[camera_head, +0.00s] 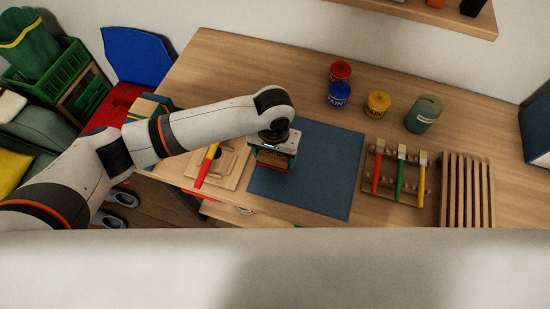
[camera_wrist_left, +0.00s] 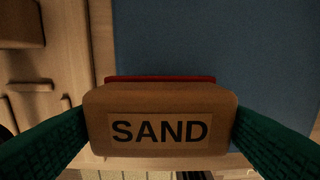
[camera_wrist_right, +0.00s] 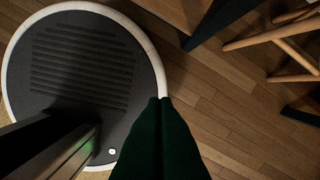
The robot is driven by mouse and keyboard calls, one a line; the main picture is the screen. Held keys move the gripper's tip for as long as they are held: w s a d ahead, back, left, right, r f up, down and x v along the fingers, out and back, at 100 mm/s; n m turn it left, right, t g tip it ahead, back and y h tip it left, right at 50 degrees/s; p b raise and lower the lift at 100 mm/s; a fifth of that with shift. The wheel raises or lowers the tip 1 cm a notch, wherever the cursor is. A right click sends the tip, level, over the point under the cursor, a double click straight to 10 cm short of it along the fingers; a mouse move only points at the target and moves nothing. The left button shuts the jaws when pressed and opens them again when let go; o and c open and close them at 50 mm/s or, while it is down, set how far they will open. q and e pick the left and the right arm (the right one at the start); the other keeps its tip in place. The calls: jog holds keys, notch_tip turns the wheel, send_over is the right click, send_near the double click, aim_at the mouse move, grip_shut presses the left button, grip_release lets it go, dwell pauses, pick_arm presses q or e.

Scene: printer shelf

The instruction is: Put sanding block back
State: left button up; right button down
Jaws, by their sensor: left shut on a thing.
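The sanding block (camera_wrist_left: 160,125) is brown with "SAND" printed on it and a red layer along its far side. My left gripper (camera_wrist_left: 160,128) is shut on it, with a green finger pad at each end. In the head view the left gripper (camera_head: 272,155) points down with the block (camera_head: 270,161) over the left part of the blue mat (camera_head: 320,175). I cannot tell whether the block touches the mat. A wooden holder board (camera_head: 228,172) with recesses lies just left of the mat. My right gripper (camera_wrist_right: 163,100) is shut and empty, above the floor.
A red-and-yellow-handled tool (camera_head: 206,166) lies on the holder board. Red (camera_head: 340,71), blue (camera_head: 339,94) and yellow (camera_head: 378,103) paint cans and a green container (camera_head: 423,114) stand behind the mat. A brush rack (camera_head: 400,175) and a slatted rack (camera_head: 467,190) are to the right.

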aim_at(275, 161)
pick_arm(q)
notch_tip(275, 161, down, 3)
jog(key=shift+s+r, duration=0.1)
jog(key=shift+r, duration=0.1)
jog(key=shift+f, duration=0.35)
pick_arm(e)
jog(key=shift+d+r, duration=0.25)
jog(key=shift+d, duration=0.45)
pick_arm(q)
jog(key=shift+f, duration=0.1)
jog(key=o, duration=0.9)
pick_arm(e)
jog(key=shift+a, duration=0.1)
pick_arm(q)
jog(key=shift+d+r, duration=0.1)
jog(key=shift+r, duration=0.3)
notch_tip(275, 161, up, 12)
jog(key=shift+f+b, duration=0.25)
jog(key=shift+b, duration=0.5)
pick_arm(e)
jog(key=shift+a+f, duration=0.1)
jog(key=shift+f, duration=0.85)
